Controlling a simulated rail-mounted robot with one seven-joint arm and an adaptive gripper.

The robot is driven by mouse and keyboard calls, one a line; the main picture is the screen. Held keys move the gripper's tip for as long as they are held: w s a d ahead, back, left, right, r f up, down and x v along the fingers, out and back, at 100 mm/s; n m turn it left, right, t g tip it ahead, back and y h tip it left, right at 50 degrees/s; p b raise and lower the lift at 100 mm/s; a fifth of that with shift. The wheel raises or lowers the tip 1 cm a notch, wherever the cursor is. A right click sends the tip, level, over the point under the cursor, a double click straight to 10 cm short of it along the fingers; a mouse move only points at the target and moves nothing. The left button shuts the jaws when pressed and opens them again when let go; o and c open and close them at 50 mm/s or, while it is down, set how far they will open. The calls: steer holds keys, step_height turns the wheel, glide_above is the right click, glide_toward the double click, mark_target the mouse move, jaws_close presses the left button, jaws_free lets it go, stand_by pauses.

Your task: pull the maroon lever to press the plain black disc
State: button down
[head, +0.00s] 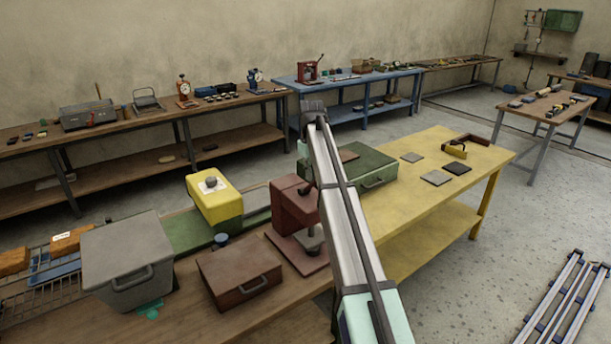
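A maroon press (290,202) stands on the near brown bench, with a grey ram above its maroon base plate (285,250). My arm crosses in front of its right side, and I cannot make out its lever. Another small maroon press (307,72) with a thin raised lever (321,60) stands far back on a blue bench. I cannot pick out a plain black disc on either press. My arm rises from the bottom right to above the near press. I cannot make out my gripper's fingers in this view.
A yellow table (420,215) holds flat square plates (437,178). The floor right of it is mostly clear, with a rail frame (562,305).

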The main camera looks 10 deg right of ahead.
steer(key=shift+w+a, duration=2.4)
steer(key=shift+w, duration=3.1)
step_height(320, 180, up, 10)
steer(key=w+p, duration=0.1)
steer(key=p, duration=0.3)
steer(key=shift+w+a, duration=0.35)
steer(key=shift+a, duration=0.05)
